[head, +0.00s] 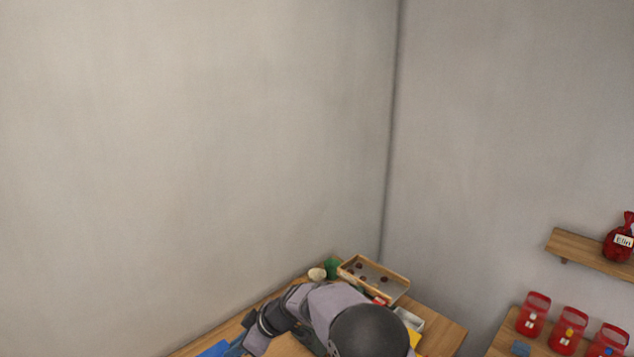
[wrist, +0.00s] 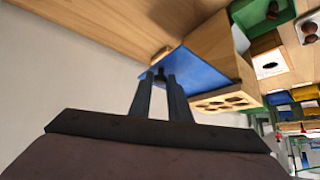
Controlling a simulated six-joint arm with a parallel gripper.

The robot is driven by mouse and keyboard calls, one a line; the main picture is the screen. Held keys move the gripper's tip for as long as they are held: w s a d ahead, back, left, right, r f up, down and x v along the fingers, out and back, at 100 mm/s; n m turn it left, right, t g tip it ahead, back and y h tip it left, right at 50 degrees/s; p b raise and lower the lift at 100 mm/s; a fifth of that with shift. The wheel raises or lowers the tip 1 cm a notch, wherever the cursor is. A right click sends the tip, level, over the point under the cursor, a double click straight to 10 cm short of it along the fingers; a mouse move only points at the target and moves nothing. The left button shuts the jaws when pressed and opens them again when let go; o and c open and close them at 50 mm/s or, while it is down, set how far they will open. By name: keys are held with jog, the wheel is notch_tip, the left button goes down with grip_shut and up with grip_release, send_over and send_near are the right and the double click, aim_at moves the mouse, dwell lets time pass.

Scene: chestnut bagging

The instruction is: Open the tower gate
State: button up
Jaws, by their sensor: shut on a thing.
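In the wrist view a wooden box-like tower (wrist: 213,42) has a flat blue panel (wrist: 208,84) along its side, which looks like the gate. My gripper (wrist: 161,74) is at the left end of the blue panel. Its two dark fingers are close together and shut on a small dark knob there; the fingers hide most of the knob. A wooden strip with round holes and brown chestnuts (wrist: 225,102) adjoins the blue panel. I cannot tell how far the panel stands open. In the head view my arm hides the gripper and tower.
In the wrist view a green tray (wrist: 240,16) and a white card with a dark mark (wrist: 268,62) lie beyond the tower. In the head view a wooden tray (head: 400,286) holds several chestnuts. Red jars (head: 568,325) stand at the right, below a shelf (head: 580,249) with a red bag (head: 618,246).

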jog(key=shift+d, duration=0.1)
jog(key=o, duration=0.8)
jog(key=shift+w, duration=0.1)
jog(key=shift+r+p, duration=1)
jog(key=shift+r, duration=2.5)
